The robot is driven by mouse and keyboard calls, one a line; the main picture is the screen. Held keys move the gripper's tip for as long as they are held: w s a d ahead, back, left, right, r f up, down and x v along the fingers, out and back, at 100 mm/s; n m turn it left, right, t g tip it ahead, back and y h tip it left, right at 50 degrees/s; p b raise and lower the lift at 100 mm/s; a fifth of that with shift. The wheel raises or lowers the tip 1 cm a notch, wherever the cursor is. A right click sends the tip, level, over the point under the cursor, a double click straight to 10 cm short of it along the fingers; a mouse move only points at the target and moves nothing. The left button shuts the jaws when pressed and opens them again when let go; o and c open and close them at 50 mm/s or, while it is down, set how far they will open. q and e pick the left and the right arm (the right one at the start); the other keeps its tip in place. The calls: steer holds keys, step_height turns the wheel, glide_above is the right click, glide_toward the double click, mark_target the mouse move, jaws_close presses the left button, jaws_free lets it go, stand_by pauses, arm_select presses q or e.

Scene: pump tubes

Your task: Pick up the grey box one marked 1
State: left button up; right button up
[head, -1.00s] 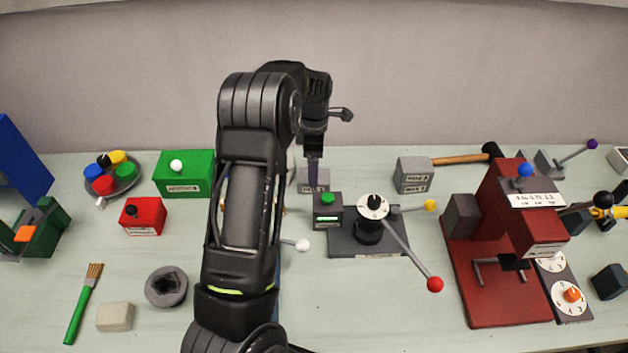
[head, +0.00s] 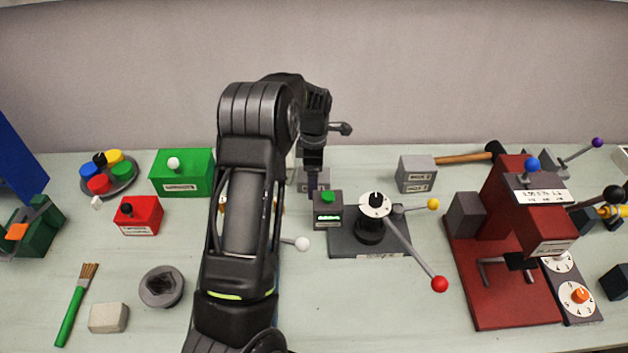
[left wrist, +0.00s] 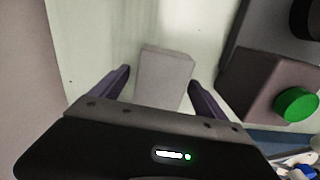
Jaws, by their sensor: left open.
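A grey box (head: 322,184) with a pale label stands near the back of the table, partly hidden by my left gripper. Its label is too small to read. My left gripper (head: 312,182) points down at it and is open. In the left wrist view, the box (left wrist: 165,78) stands between the two purple fingers of my left gripper (left wrist: 159,77), with a gap visible on each side. A second grey box (head: 416,172) with labels stands further right; its marking is not clear. My right gripper is not in view.
A green box (head: 182,172) is at left. A red press (head: 500,290) is at right.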

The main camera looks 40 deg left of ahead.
arm_select(q)
steer(key=shift+c, duration=0.6)
steer(key=c, duration=1.5)
